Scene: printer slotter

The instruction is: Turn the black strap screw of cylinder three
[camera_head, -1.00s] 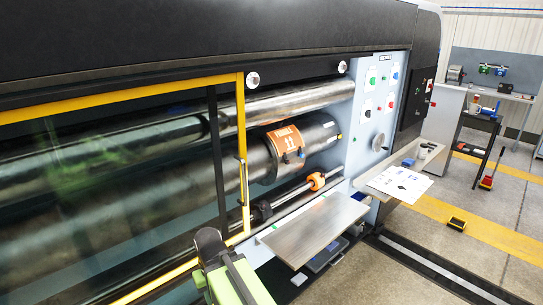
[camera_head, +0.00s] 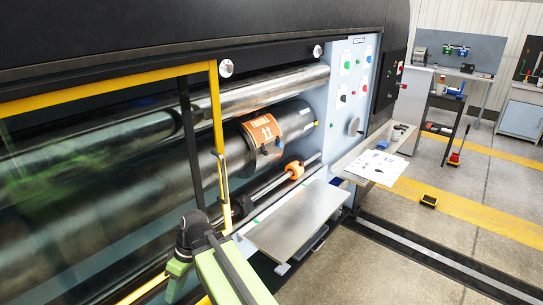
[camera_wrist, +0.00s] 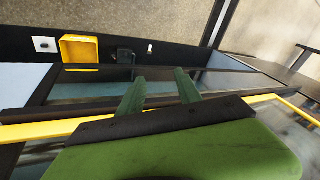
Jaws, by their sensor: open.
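A large dark cylinder (camera_head: 290,122) shows through the open bay of the printer in the head view. A strap with an orange label (camera_head: 262,129) wraps around it. Small dark and blue knobs sit low on the strap; at this size I cannot tell which is the black strap screw, nor the cylinder's number. In the wrist view my gripper (camera_wrist: 158,74) is open and empty, its two green fingers apart. It is over the yellow-edged glass door, away from the strap. The head view shows my green arm at the bottom but not the fingertips.
The yellow door frame (camera_head: 218,130) with its handle stands left of the strap. A thin rod with an orange collar (camera_head: 295,170) runs below the cylinder. A flat grey shelf (camera_head: 295,220) juts out in front. Paper sheets (camera_head: 377,167) lie on a ledge at right.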

